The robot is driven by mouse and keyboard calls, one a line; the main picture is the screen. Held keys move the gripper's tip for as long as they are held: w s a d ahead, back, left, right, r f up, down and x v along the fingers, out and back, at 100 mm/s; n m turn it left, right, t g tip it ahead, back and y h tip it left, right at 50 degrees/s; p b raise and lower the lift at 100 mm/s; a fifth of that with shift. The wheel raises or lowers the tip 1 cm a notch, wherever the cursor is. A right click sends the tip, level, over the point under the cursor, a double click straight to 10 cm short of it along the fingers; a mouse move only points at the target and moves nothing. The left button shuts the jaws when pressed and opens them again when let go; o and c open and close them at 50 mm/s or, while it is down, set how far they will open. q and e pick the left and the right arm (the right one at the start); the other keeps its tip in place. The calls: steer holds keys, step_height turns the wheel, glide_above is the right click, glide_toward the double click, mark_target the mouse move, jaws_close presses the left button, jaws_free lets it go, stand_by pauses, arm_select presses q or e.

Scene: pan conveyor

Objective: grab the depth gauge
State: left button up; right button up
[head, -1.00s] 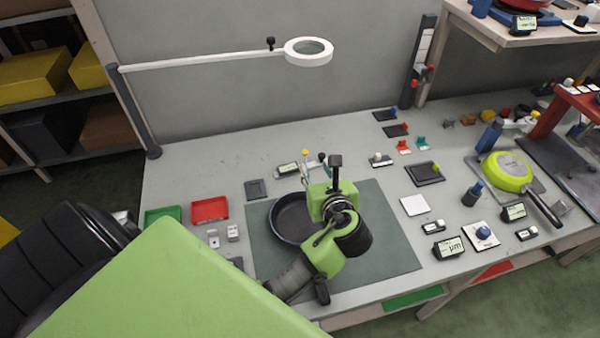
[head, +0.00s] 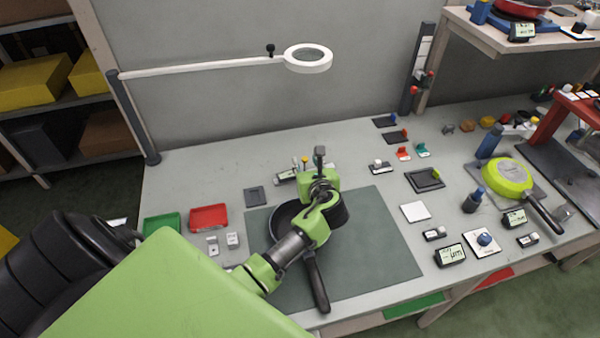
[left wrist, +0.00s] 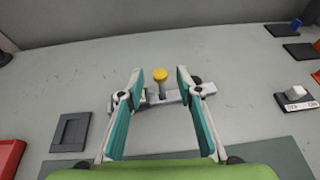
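The depth gauge (left wrist: 204,90) appears to be the silver bar-shaped tool with a yellow knob, lying on the bench behind the mat. In the head view its display end (head: 286,176) shows just left of my left gripper (head: 312,171), which hides part of the rest. In the left wrist view, my left gripper (left wrist: 160,72) is open, with its teal-padded fingers spread. The yellow knob shows between the fingertips, and the bar extends right behind the right finger. No grip on it shows. My right gripper is not in view.
A dark pan (head: 283,218) lies on the green mat (head: 375,255) under my left arm. A dark square tray (left wrist: 71,132) and a red tray (head: 208,217) are to the left. A small white-topped device (left wrist: 296,95) is to the right. A lamp ring (head: 307,60) hangs above.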

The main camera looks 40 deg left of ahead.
arm_select(q)
steer(key=x, duration=0.2)
steer(key=shift+w+a+f, duration=0.15)
steer(key=shift+w+a, duration=0.05)
jaws_close()
